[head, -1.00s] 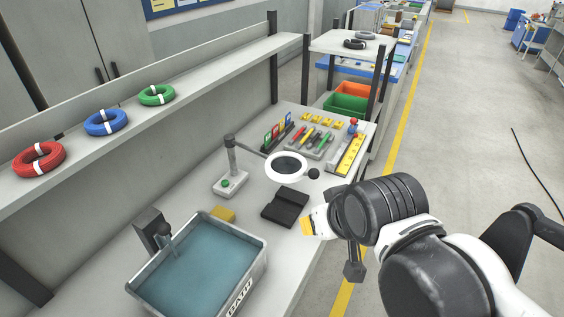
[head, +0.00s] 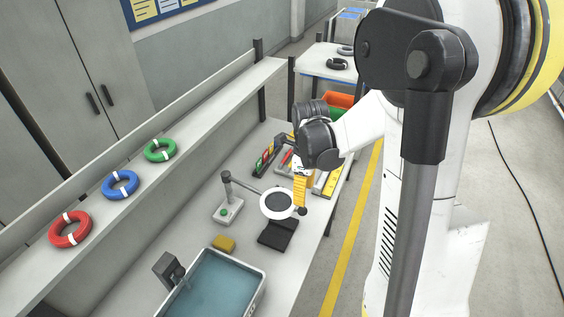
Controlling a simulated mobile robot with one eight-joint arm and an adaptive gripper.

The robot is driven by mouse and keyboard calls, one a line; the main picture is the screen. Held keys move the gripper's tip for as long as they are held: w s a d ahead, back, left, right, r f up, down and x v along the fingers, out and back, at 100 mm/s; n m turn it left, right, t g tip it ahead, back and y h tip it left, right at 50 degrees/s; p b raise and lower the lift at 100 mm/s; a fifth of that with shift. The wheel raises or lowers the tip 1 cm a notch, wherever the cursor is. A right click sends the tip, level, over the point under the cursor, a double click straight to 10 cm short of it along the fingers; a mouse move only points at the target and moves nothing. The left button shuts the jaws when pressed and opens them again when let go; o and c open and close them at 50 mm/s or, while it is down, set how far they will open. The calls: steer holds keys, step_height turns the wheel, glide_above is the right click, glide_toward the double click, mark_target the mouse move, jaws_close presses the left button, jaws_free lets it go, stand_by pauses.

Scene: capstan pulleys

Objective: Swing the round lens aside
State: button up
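The round lens (head: 277,204) has a white ring with a dark middle and sits on an arm from a grey post (head: 228,187) on a light base (head: 228,210). A dark knob (head: 302,211) sticks out at the lens's right side. A black block (head: 279,233) lies on the bench below the lens. My gripper (head: 301,196) points down just above the knob, with its yellow part close to it. I cannot tell whether it touches the knob. Its fingers are too small and overlapped to show whether they are open or shut.
A water-filled bath (head: 259,292) and a yellow block (head: 224,243) stand nearer on the bench. Colored tools (head: 267,158) lie behind the lens, partly hidden by my arm. Red (head: 70,229), blue (head: 121,184) and green (head: 160,150) rings lie on the shelf.

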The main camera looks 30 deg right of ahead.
mark_target(302, 212)
steer(key=shift+f, duration=0.45)
step_height(302, 212, down, 9)
steer(key=b, duration=0.7)
steer(key=shift+b, duration=0.35)
steer(key=shift+r, duration=0.15)
jaws_close()
